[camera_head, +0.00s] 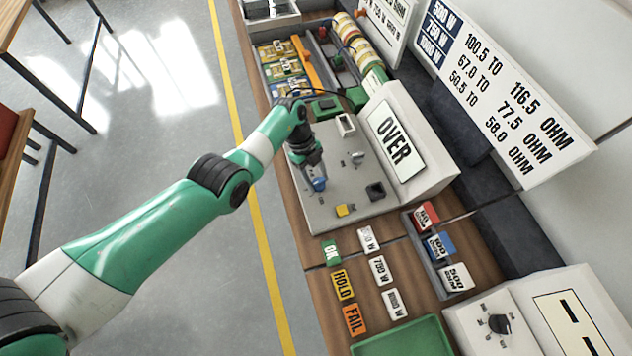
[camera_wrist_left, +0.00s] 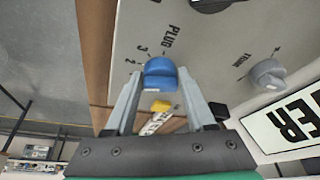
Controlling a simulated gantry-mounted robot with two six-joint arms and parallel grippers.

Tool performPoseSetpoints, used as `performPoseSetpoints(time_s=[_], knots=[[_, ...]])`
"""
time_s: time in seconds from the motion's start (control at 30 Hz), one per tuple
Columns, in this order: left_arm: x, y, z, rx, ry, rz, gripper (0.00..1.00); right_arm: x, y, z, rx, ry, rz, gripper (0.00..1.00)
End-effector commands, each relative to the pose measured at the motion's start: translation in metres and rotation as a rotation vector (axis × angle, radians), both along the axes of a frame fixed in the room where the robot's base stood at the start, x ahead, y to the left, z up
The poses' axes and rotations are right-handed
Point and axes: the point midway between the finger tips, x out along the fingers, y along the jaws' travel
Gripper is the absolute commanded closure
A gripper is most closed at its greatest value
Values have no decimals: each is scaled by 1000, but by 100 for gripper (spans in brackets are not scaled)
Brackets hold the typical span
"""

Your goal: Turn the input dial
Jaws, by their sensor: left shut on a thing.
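A blue dial (camera_head: 319,184) stands on the grey top panel of the test unit (camera_head: 352,205). In the left wrist view the blue dial (camera_wrist_left: 160,72) sits between my fingertips, with the word PLUG and the marks 2 and 3 printed beside it. My left gripper (camera_head: 316,176) reaches down over the panel and is shut on the dial; its fingers also show in the wrist view (camera_wrist_left: 160,84). A grey knob (camera_wrist_left: 267,75) marked TRIM is to the right in the wrist view. My right gripper is not in view.
The display (camera_head: 397,140) reads OVER. A yellow block (camera_head: 345,210) and a black block (camera_head: 375,191) are on the panel nearby. Cards, including a green OK card (camera_head: 331,252), lie on the bench. A green tray (camera_head: 405,340) is at the front.

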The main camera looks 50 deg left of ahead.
Motion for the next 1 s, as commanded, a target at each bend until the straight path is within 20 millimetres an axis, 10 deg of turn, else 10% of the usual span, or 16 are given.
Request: performPoseSetpoints(time_s=[0.4,0.97,1.0], knots=[[3,0,-3,0,-1,-235,100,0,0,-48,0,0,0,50],[3,0,0,1,-1,-277,100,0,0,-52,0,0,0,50],[3,0,0,1,-1,-277,43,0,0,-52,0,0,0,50]])
